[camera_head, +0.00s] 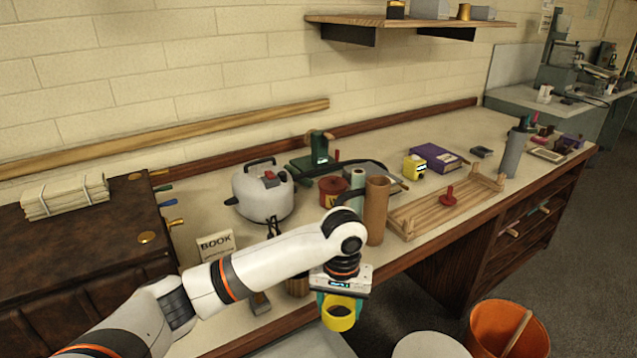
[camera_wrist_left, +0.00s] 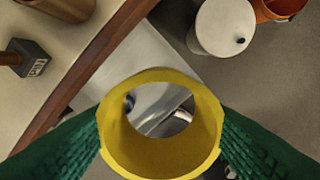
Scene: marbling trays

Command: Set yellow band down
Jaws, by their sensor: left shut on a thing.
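The yellow band (camera_head: 338,314) is a short, wide ring. My left gripper (camera_head: 340,302) is shut on it and holds it in front of the bench's front edge, over a lower pale surface. In the left wrist view the yellow band (camera_wrist_left: 160,158) sits between the two green finger pads, its opening facing the camera. Through the opening I see shiny grey metal shapes that I cannot name. My right gripper is not in view.
The wooden bench (camera_head: 290,325) holds a grey kettle (camera_head: 263,193), a brown tube (camera_head: 377,210) and a slatted wooden rack (camera_head: 440,207). An orange bucket (camera_head: 508,330) and a white round-topped bin (camera_head: 430,346) stand on the floor at the right. Bare floor shows between bench and bucket.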

